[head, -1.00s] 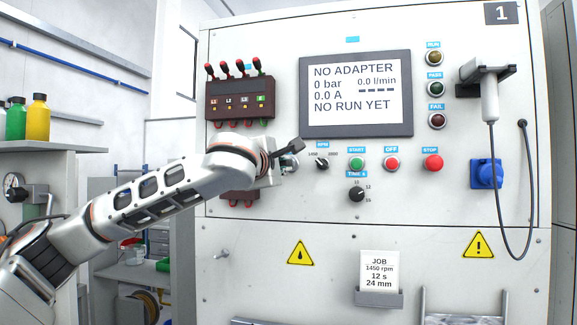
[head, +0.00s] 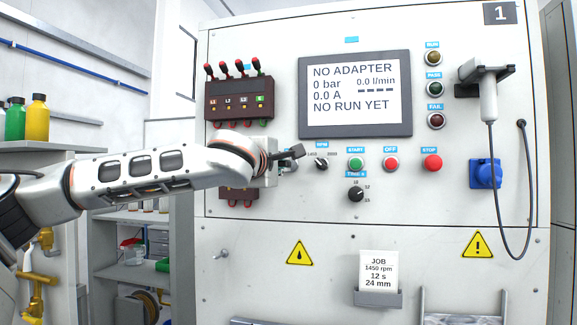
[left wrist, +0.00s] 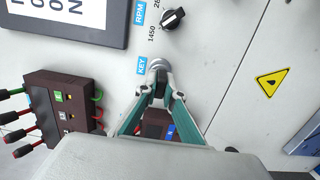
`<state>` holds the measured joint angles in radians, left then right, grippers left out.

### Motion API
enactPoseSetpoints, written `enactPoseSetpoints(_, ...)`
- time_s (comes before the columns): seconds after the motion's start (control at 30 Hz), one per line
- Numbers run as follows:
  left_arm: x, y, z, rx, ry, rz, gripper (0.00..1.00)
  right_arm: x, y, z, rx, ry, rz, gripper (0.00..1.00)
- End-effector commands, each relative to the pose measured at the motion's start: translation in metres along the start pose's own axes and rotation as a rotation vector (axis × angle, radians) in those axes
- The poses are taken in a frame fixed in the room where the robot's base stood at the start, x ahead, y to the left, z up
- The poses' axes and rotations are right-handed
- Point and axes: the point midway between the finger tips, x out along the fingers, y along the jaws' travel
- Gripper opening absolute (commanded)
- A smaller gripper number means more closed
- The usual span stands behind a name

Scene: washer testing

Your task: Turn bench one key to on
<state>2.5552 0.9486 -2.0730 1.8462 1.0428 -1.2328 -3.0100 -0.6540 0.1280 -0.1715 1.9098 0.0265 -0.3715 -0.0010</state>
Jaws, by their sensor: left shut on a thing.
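The bench one key switch shows in the left wrist view as a round silver lock (left wrist: 157,64) beside a blue KEY label (left wrist: 141,66). My left gripper (left wrist: 160,88) has its fingertips closed together at the lock, shut on the key. The key itself is mostly hidden between the fingertips, so its turned position cannot be told. In the head view my left gripper (head: 291,155) is against the panel of bench one (head: 260,240), left of the RPM knob (head: 321,163), and covers most of the switch. My right gripper is not in view.
A dark terminal box (head: 238,98) with red-tipped levers and leads is just above my left wrist. A screen (head: 354,94) reads NO ADAPTER and NO RUN YET. START (head: 357,163), OFF (head: 391,163) and STOP (head: 432,162) buttons are to the right.

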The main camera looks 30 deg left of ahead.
Motion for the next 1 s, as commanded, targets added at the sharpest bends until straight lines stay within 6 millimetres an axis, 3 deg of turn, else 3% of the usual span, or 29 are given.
enactPoseSetpoints(0.03,0.0,-0.001,0.002,0.0,-0.004,-0.001,0.11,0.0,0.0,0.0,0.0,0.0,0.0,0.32)
enactPoseSetpoints(0.1,0.0,-0.001,0.002,0.0,-0.003,-0.001,0.28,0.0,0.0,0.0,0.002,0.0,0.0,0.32)
enactPoseSetpoints(0.57,-0.007,0.0,0.0,-0.001,0.0,-0.001,0.28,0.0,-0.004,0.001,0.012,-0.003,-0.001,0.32)
enactPoseSetpoints(1.0,-0.089,0.0,0.001,0.0,-0.003,0.001,0.28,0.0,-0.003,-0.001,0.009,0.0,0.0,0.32)
